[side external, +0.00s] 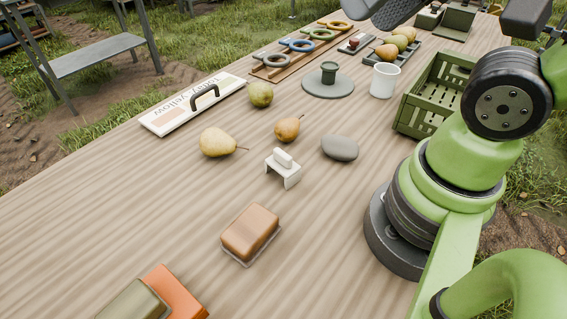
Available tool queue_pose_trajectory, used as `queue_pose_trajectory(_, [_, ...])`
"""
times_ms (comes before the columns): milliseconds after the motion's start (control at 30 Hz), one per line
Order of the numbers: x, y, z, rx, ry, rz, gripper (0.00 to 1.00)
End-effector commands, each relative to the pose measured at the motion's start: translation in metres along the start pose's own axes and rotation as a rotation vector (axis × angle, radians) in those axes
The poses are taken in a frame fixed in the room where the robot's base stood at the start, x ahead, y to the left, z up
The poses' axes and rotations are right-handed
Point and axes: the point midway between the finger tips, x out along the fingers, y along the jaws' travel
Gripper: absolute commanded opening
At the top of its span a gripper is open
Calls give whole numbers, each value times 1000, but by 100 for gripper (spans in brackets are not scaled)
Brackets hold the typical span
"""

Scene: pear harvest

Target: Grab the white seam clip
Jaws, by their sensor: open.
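The white seam clip (284,174) stands on the wooden table near the middle of the side external view. It looks like a small bracket with legs and a rounded grip on top. Nothing touches it, and its top is uncovered. My gripper's fingers do not show in this view. A dark grey part at the top edge is cut off, and I cannot tell which part it is.
A grey stone (340,148) lies right of the clip, with a small pear (288,128) behind it and a yellow pear (217,143) to the left. A brown block (250,232) is in front. A green crate (410,116) and white mug (384,80) stand back right.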

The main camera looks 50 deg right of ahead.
Motion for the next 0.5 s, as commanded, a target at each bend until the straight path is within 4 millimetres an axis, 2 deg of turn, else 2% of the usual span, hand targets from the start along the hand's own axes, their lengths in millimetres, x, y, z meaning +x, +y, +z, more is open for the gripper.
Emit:
queue_pose_trajectory(333, [3,0,-2,-1,-14,9,46])
queue_pose_trajectory(500, [28,0,-16,-17,-107,70,46])
